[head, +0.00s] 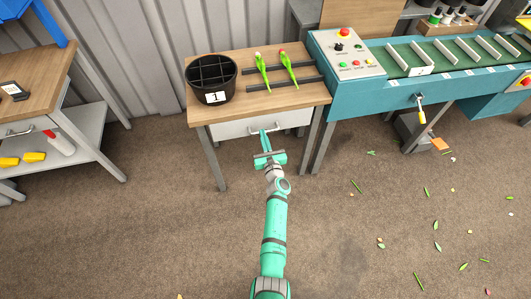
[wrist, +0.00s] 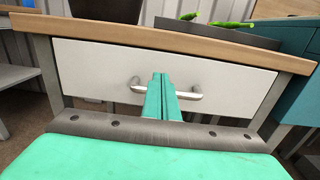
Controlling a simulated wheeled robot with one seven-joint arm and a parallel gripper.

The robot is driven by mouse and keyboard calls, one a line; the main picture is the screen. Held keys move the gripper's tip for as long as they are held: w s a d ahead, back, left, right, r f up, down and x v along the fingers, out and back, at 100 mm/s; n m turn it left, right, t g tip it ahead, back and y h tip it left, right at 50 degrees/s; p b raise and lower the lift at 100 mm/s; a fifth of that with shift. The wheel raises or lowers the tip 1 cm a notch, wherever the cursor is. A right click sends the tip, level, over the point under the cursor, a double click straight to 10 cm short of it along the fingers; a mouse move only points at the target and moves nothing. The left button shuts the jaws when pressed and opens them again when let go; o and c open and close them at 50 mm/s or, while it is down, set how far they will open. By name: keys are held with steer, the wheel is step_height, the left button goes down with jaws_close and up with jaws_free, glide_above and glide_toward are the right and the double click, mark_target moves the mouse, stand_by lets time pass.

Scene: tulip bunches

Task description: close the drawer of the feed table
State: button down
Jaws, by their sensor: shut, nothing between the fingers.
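The feed table (head: 236,98) stands ahead of me with a wooden top. Its white drawer front (head: 235,128) sits under the top's front edge; it also fills much of the wrist view (wrist: 95,70). No drawer interior shows, and I cannot tell whether the front is fully flush. A metal bar handle (wrist: 195,93) is at the middle of the front. My gripper (head: 263,131) is in front of the drawer at the handle. In the wrist view its green fingers (wrist: 161,76) are shut together and cover the handle's middle. I cannot tell whether they touch it.
A black divided bucket (head: 211,80) marked 1 and two tulip bunches (head: 276,70) are on the table top. A teal conveyor (head: 440,65) stands close on the right, a workbench (head: 45,85) on the left. The floor in front is clear apart from scattered leaves and petals.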

steer(key=v, duration=0.9)
steer(key=shift+s, duration=0.1)
steer(key=s+a+r+m+h, duration=0.2)
steer(key=s+m+h, duration=0.1)
steer(key=s+m, duration=2)
steer(key=s+r+m, duration=0.5)
steer(key=s, duration=0.3)
steer(key=s+d+r+m+g+h, duration=0.1)
steer(key=s+r+m, duration=0.4)
steer(key=s, duration=0.2)
steer(key=s+r+m+g, duration=0.1)
steer(key=s+r+m, duration=0.4)
steer(key=s, duration=0.3)
steer(key=shift+s+m+h, duration=0.3)
steer(key=shift+s+m, duration=0.05)
steer(key=shift+m, duration=0.15)
steer(key=shift+d, duration=0.15)
